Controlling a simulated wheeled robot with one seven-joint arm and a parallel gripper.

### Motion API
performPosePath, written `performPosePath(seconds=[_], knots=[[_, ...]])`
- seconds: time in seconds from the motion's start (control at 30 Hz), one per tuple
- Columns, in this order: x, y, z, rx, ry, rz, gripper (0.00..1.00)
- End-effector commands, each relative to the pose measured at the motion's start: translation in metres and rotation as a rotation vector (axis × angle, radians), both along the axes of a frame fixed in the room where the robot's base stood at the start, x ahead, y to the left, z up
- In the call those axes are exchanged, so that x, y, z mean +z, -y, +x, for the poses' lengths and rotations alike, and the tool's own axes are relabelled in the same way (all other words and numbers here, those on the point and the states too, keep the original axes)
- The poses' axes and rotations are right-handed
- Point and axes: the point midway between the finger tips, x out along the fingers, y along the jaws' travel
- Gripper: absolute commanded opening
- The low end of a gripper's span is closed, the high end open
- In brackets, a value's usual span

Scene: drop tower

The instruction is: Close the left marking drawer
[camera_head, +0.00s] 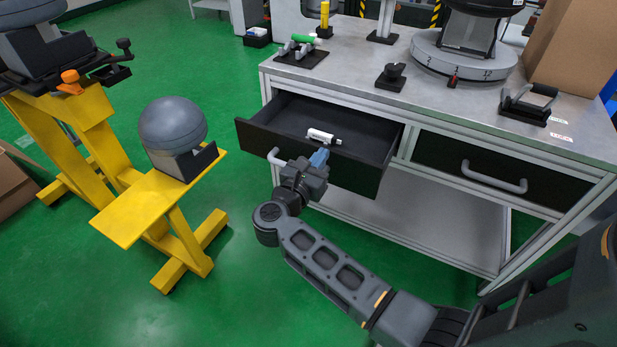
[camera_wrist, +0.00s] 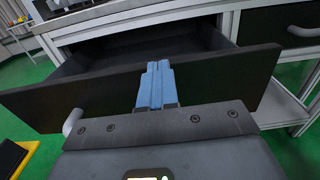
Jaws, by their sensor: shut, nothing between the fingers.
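The left drawer (camera_head: 262,138) of the workbench is pulled out, with a white marker (camera_head: 322,136) lying inside it. Its dark front panel also fills much of the wrist view (camera_wrist: 225,78). My gripper (camera_head: 319,157) has blue fingers, shut and empty, at the drawer's front panel. In the wrist view the fingertips (camera_wrist: 158,68) overlap the panel's upper edge; I cannot tell whether they touch it. The light grey drawer handle (camera_head: 277,156) is left of my gripper, partly visible.
The right drawer (camera_head: 480,170) is shut. The bench top (camera_head: 365,85) holds a round grey turntable (camera_head: 465,62), small fixtures and a cardboard box (camera_head: 575,45). A yellow stand (camera_head: 130,215) with a grey dome (camera_head: 172,122) is at the left. Green floor between stand and bench is clear.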

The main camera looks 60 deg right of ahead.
Motion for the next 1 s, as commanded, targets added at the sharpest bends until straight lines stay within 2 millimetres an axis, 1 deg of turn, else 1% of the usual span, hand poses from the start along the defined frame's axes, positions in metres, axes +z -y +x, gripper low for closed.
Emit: performPosePath(seconds=[0.03,0.2,0.4,0.5,0.6,0.7,0.83,1.0], knots=[[-0.004,0.015,-0.001,-0.008,0.003,0.0,0.0],[-0.004,0.058,0.001,-0.006,0.004,0.001,0.0],[-0.003,0.104,0.003,-0.005,0.003,0.0,0.0],[-0.002,0.122,0.004,-0.005,0.003,0.0,0.0],[-0.002,0.137,0.004,-0.004,0.002,0.001,0.0],[-0.001,0.147,0.005,-0.003,0.001,0.0,0.0],[-0.001,0.154,0.005,-0.001,0.0,0.001,0.0],[0.0,0.158,0.005,-0.001,0.0,0.001,0.0]])
